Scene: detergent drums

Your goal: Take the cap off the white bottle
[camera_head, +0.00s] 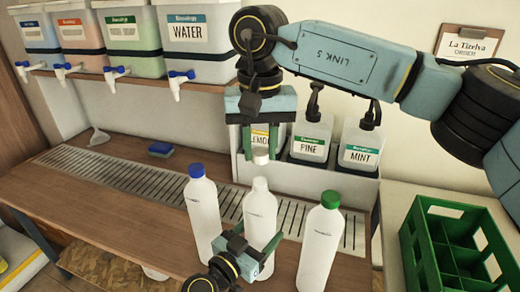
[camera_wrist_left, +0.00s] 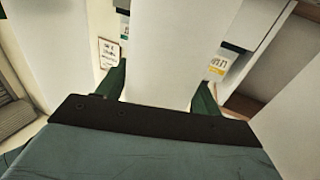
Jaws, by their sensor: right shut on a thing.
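The white bottle (camera_head: 260,212) stands upright in the middle of three bottles, its neck bare. My right gripper (camera_head: 261,151) is above it, shut on a white cap (camera_head: 261,157). A small gap shows between the cap and the bottle's neck. My left gripper (camera_head: 252,243) is low at the bottle's body. In the left wrist view its two fingers lie on either side of the white body (camera_wrist_left: 165,50), shut on it. The far sides of the fingers are hidden.
A blue-capped bottle (camera_head: 203,215) stands close on the left and a green-capped bottle (camera_head: 320,245) close on the right. Behind are pump bottles in a white holder (camera_head: 330,180). A green crate (camera_head: 425,262) is at right.

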